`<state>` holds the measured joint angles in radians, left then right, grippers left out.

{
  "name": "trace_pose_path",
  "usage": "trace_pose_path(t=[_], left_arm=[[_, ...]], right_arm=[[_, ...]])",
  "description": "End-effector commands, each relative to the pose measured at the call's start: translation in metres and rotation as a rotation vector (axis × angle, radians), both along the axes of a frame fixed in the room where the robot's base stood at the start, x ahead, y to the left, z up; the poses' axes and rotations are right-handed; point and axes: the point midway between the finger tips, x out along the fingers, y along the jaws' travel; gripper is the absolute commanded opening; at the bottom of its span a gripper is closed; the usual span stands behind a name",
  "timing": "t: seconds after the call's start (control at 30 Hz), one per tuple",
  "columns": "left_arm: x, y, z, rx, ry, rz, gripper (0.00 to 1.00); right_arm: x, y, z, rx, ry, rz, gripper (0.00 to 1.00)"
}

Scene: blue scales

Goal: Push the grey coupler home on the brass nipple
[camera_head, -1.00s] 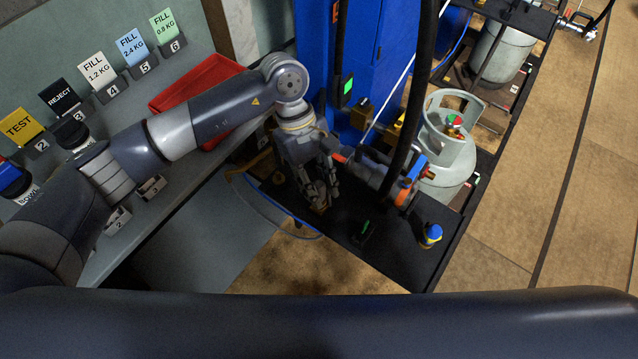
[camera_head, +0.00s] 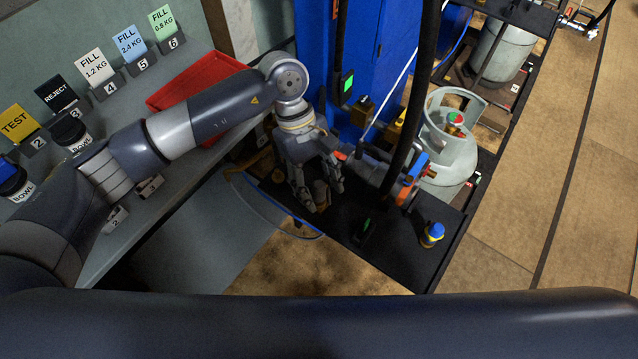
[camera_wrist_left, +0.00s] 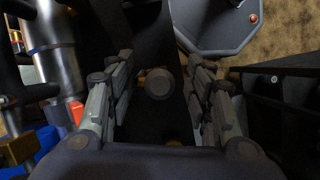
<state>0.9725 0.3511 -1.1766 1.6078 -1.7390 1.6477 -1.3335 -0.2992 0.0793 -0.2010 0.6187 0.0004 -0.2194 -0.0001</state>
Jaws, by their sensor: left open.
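My left gripper (camera_head: 318,190) is open, pointing down over the black bench top, with its fingers spread on both sides of a short upright grey-brown cylinder (camera_head: 321,192). In the left wrist view the cylinder's round end (camera_wrist_left: 158,84) shows between the fingers (camera_wrist_left: 160,95), with a gap on each side. It may be the grey coupler; I cannot tell for sure. A dim brass-coloured bit (camera_wrist_left: 174,142) shows low in the wrist view. Whether it is the brass nipple, and how the coupler sits on it, is not clear. My right gripper is not in view.
A grey filling head with an orange ring (camera_head: 403,190) hangs on a black hose just right of the gripper. A blue-and-yellow item (camera_head: 432,234) stands on the black bench top (camera_head: 405,250). A grey gas cylinder (camera_head: 447,150) and blue cabinet (camera_head: 372,60) stand behind. A red tray (camera_head: 185,90) lies left.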

Motion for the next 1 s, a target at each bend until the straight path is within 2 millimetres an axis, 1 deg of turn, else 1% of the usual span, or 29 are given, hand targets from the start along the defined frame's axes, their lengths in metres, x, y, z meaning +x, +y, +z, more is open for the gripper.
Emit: trace_pose_path(t=[0.17,0.4,0.5,0.6,0.73,1.0], left_arm=[[0.009,0.005,0.023,-0.002,-0.005,0.001,0.48],[0.025,0.018,0.070,-0.001,-0.006,0.003,0.48],[0.030,0.022,0.087,-0.001,-0.005,0.002,0.48],[0.034,0.025,0.099,0.000,-0.004,0.002,0.48],[0.036,0.027,0.107,-0.001,-0.002,0.002,0.48],[0.037,0.028,0.109,-0.001,-0.001,0.000,0.48]], right_arm=[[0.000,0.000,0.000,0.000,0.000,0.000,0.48],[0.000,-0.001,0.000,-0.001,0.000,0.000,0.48],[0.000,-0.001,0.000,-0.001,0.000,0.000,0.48],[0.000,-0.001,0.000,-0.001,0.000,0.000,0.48],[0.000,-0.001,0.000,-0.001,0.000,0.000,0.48],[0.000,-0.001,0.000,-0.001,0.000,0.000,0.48]])
